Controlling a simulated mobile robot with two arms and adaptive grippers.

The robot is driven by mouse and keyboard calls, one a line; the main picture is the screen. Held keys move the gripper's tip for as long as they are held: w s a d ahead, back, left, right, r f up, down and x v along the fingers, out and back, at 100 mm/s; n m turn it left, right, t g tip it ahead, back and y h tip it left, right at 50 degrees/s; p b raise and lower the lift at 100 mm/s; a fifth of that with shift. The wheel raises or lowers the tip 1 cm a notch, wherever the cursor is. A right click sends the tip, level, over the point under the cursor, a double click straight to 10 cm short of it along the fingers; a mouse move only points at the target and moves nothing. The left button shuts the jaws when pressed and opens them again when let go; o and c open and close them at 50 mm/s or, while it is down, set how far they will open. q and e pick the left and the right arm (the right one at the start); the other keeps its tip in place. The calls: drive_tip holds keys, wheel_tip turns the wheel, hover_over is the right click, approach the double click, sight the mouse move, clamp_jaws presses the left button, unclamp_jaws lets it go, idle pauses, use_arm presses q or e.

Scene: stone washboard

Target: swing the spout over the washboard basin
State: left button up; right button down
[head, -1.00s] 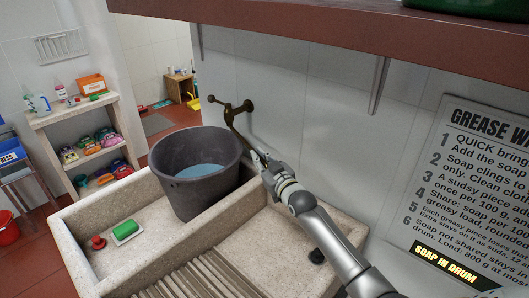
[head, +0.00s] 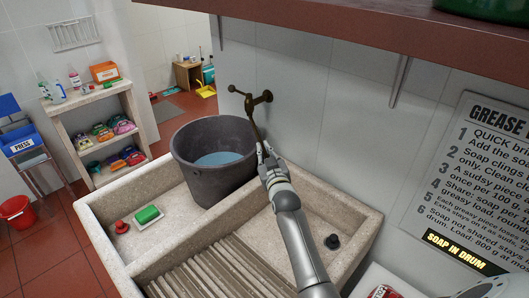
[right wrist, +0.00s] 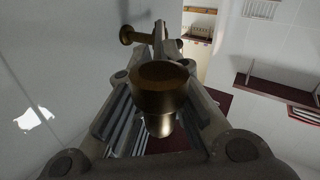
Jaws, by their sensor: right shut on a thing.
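The brass tap (head: 250,98) is on the back wall. Its thin spout (head: 255,127) comes forward and down from it, just right of the grey bucket. My right gripper (head: 264,153) is shut on the spout near its outer end, above the rear of the washboard basin (head: 308,212) near the divider. In the right wrist view the round brass spout end (right wrist: 160,88) sits between the fingers. The basin's ridged washboard (head: 215,275) slopes at the front. The exact spot below the spout's mouth is hidden by my gripper. My left gripper is not in view.
The grey bucket (head: 203,178) of water stands in the left basin, close to the spout. Green soap (head: 147,214) and a red plug (head: 121,227) lie in that basin. A brown shelf (head: 350,25) overhangs the wall.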

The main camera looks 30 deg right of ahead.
drive_tip(key=shift+r, duration=0.35)
drive_tip(key=c, duration=1.6)
unclamp_jaws()
drive_tip(key=shift+o, duration=0.7)
drive_tip(key=shift+s+f, duration=0.2)
drive_tip(key=shift+f, duration=0.05)
drive_tip(key=v, duration=1.1)
drive_tip(key=shift+s, duration=0.35)
drive_tip(key=shift+a+f, duration=0.1)
drive_tip(key=shift+a, duration=0.05)
